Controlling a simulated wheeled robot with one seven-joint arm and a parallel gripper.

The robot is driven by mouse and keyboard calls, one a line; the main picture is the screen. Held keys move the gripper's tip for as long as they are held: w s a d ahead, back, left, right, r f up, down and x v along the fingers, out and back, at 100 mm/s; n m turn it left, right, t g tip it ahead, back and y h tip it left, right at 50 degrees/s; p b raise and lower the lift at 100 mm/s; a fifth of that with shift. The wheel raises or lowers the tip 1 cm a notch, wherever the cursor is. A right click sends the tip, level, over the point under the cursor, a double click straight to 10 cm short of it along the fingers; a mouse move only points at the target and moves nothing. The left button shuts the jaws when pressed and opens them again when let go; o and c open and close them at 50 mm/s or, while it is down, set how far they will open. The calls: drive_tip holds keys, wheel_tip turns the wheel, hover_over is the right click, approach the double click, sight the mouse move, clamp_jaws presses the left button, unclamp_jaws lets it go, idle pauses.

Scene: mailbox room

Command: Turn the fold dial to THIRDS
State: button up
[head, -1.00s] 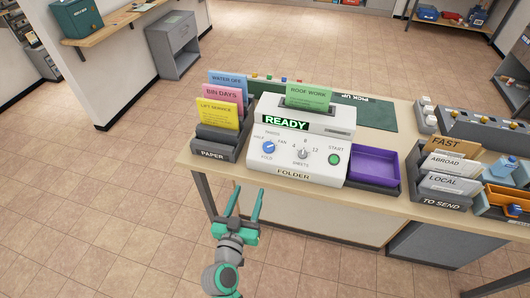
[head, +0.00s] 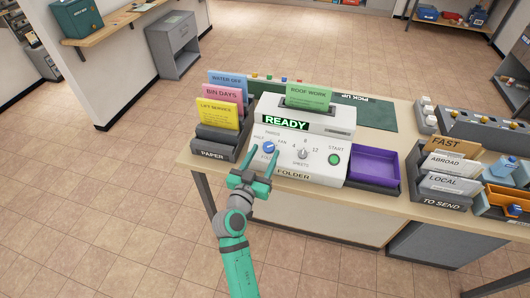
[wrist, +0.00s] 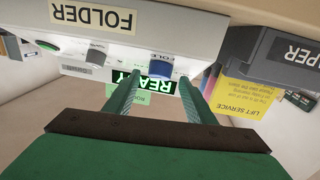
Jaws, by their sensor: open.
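The blue fold dial (head: 268,147) sits on the left of the white folder's (head: 330,171) front panel, with HALF, THIRDS, FAN and another label around it. I cannot clearly tell which label its pointer faces. My gripper (head: 262,155) is open in front of the panel, with its green fingertips close around the dial. In the wrist view the blue dial (wrist: 160,66) shows upside down beyond the gap between the open fingers (wrist: 155,90). I cannot tell whether either finger touches it. The screen (head: 286,123) reads READY.
A grey sheets knob (head: 302,154) and green START button (head: 334,160) are right of the dial. A green ROOF WORK sheet (head: 309,97) stands in the folder. The PAPER rack (head: 212,153) is left; a purple tray (head: 374,166) is right.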

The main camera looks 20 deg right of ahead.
sight(269, 148)
drive_tip(key=shift+w+d, duration=0.4)
drive_tip(key=shift+w, duration=0.1)
drive_tip(key=c, duration=1)
drive_tip(key=shift+c, duration=0.2)
drive_tip(key=shift+s+d+n+t+y, duration=0.1)
drive_tip(key=shift+n+t+y, duration=0.3)
drive_tip(key=shift+n+y, duration=0.15)
drive_tip(key=shift+s+d+r+n+t+y, duration=0.15)
drive_tip(key=shift+n+t+y, duration=0.25)
drive_tip(key=shift+n+y, duration=0.65)
drive_tip(key=shift+d+f+n+t+y, duration=0.15)
drive_tip(key=shift+n+t+y, duration=0.25)
drive_tip(key=shift+n+y, duration=0.65)
drive_tip(key=shift+s+d+r+n+t+y, duration=0.15)
drive_tip(key=shift+n+t+y, duration=0.25)
drive_tip(key=shift+n+y, duration=0.6)
drive_tip(key=shift+d+n+y, duration=0.2)
drive_tip(key=shift+n+y, duration=0.9)
drive_tip(key=shift+n, duration=0.35)
drive_tip(key=shift+d+n+y, duration=0.2)
drive_tip(key=shift+n+y, duration=0.85)
drive_tip(key=shift+n, duration=0.35)
drive_tip(key=shift+d+n+g+y, duration=0.1)
drive_tip(key=shift+n+g+y, duration=0.5)
drive_tip(key=shift+n+y, duration=0.6)
